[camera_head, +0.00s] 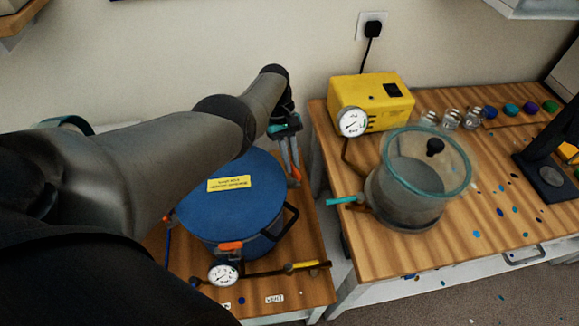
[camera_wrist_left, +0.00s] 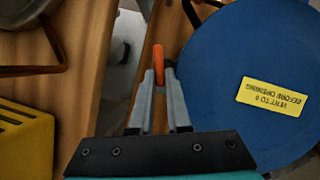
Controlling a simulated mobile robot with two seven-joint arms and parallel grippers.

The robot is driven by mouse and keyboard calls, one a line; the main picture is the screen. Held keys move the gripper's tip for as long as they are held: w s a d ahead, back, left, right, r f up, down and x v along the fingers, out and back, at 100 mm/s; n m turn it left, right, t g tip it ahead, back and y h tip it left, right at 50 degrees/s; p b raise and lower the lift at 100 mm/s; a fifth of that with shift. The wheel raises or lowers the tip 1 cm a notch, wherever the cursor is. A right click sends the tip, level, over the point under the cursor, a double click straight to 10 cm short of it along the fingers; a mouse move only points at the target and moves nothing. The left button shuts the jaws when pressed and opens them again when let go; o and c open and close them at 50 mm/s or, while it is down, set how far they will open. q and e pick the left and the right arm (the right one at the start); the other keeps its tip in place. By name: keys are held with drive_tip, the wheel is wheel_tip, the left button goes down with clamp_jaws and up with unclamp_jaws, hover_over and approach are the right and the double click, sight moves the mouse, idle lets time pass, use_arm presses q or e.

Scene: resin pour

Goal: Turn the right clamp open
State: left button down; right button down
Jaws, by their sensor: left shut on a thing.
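A blue-lidded pot (camera_head: 225,207) stands on the left wooden table, with a yellow label (camera_head: 229,183) on its lid. The lid also fills the right of the left wrist view (camera_wrist_left: 225,75). My left gripper (camera_head: 293,170) reaches down at the pot's far right side. Its fingers are shut on the orange handle of the right clamp (camera_wrist_left: 158,63), just off the lid's rim in the wrist view. The handle looks upright in the head view, partly hidden by the fingers. Another orange clamp (camera_head: 230,246) sits at the pot's front. My right gripper is not in view.
A gauge (camera_head: 223,274) and a pipe with a yellow lever (camera_head: 300,266) lie in front of the pot. A gap separates the right table, which holds a yellow pump (camera_head: 372,100) and a glass chamber (camera_head: 408,190). Small jars stand behind.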

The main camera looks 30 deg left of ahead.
use_arm(q)
drive_tip(key=shift+w+d+m+g+y+b, duration=0.15)
drive_tip(key=shift+m+g+y+b, duration=0.15)
drive_tip(key=shift+m+b, duration=0.6)
drive_tip(key=shift+w+d+m+g+y+b, duration=0.1)
drive_tip(key=shift+m+g+y+b, duration=0.15)
drive_tip(key=shift+m+b, duration=0.6)
drive_tip(key=shift+m, duration=0.35)
drive_tip(key=c, duration=0.9)
unclamp_jaws()
drive_tip(key=b+v, duration=0.2)
drive_tip(key=v, duration=1)
